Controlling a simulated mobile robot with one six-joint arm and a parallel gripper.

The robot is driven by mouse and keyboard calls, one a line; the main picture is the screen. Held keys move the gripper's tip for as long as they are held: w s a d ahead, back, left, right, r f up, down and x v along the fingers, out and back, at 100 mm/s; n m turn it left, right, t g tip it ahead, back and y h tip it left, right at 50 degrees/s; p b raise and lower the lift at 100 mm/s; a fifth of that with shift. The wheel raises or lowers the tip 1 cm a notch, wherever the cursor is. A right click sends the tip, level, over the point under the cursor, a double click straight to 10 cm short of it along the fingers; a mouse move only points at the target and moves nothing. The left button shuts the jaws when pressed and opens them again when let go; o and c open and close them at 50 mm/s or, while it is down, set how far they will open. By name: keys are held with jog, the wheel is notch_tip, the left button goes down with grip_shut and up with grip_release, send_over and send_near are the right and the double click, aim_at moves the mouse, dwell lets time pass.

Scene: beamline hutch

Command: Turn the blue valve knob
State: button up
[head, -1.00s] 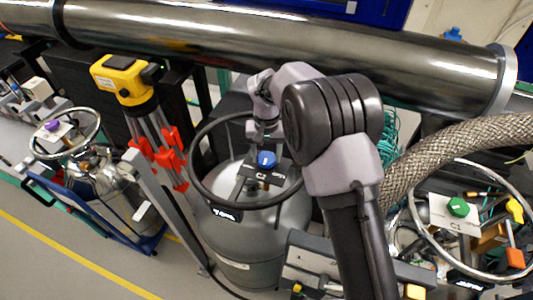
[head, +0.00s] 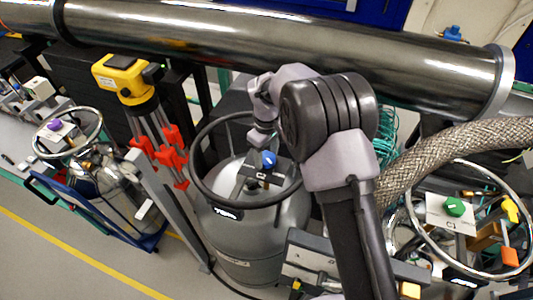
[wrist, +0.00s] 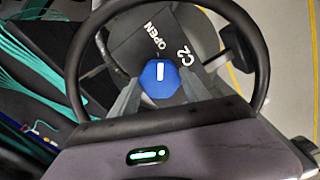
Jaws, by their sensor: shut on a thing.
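The blue valve knob (head: 268,160) sits on a dark plate on top of a grey tank (head: 250,240), inside a black ring. In the wrist view the knob (wrist: 160,78) is faceted, with a white bar that runs up and down in the picture. The dark plate (wrist: 135,45) bears the words "OPEN", above the knob, and "C2", to its upper right. My gripper (wrist: 160,86) is shut on the knob, with one finger on its left and one on its right. In the head view my gripper (head: 262,138) is small and partly hidden.
The black ring (head: 200,178) surrounds the knob closely. A large metal pipe (head: 270,45) runs behind my arm. A braided hose (head: 450,145) and a green knob (head: 454,207) are at right. A purple knob (head: 54,125) and a yellow device (head: 122,75) are at left.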

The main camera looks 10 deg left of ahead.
aim_at(266, 157)
jog(key=shift+r+n, duration=0.1)
jog(key=shift+n, duration=0.5)
jog(key=o, duration=1.4)
notch_tip(266, 157, up, 17)
jog(key=shift+r+p, duration=0.2)
jog(key=shift+p, duration=0.3)
